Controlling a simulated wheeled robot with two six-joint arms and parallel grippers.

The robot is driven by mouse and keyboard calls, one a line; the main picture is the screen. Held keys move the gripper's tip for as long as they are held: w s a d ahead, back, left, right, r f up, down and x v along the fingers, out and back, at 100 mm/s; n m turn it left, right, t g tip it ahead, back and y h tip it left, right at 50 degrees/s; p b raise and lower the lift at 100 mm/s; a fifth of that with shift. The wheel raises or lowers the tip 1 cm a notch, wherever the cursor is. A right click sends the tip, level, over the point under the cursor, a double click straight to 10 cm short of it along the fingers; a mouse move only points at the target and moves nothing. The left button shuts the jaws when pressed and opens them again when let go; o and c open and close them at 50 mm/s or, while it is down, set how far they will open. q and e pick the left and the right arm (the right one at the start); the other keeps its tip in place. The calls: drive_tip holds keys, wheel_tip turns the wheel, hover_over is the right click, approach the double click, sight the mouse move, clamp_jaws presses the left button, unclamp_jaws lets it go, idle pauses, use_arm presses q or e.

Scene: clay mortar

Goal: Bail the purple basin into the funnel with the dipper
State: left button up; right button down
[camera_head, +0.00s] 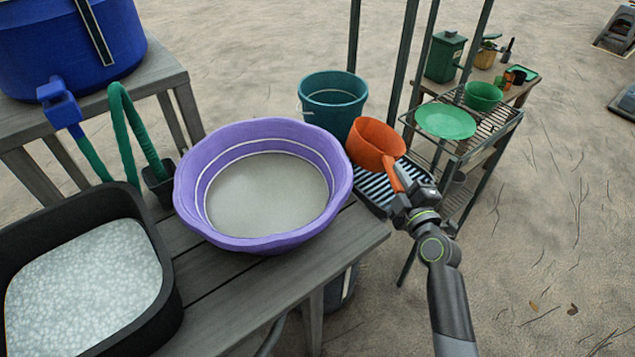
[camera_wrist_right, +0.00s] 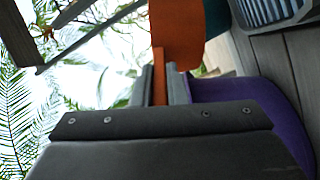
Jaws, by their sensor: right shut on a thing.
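The purple basin (camera_head: 333,165) stands on the grey table and holds a flat, cloudy grey-beige content. The orange dipper (camera_head: 374,144) is in the air just right of the basin's rim, by the striped tray. My right gripper (camera_head: 405,196) is shut on its handle. In the right wrist view the handle (camera_wrist_right: 160,75) runs between the two fingers (camera_wrist_right: 161,90), and part of the basin (camera_wrist_right: 240,98) shows beside them. I cannot see whether the dipper holds anything. I cannot clearly make out a funnel; a teal bucket-like vessel (camera_head: 333,99) stands behind the basin. My left gripper is out of view.
A black tub (camera_head: 160,265) of pale content stands at the left front. A blue barrel (camera_head: 70,45) and green hose (camera_head: 125,115) are behind it. A black-and-white striped tray (camera_head: 372,188) lies below the dipper. A wire rack (camera_head: 490,120) holds green dishes. Sandy ground lies right.

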drive_tip(key=shift+r, duration=0.1)
idle(0.4)
drive_tip(key=a+r+n, duration=0.1)
drive_tip(key=r+n+p, duration=0.1)
drive_tip(key=n, duration=0.1)
drive_tip(key=shift+s+a, duration=0.1)
drive_tip(key=shift+a, duration=0.25)
drive_tip(key=shift+a+r+n+g, duration=0.3)
drive_tip(key=shift+a+r+n, duration=0.05)
drive_tip(key=shift+n, duration=0.45)
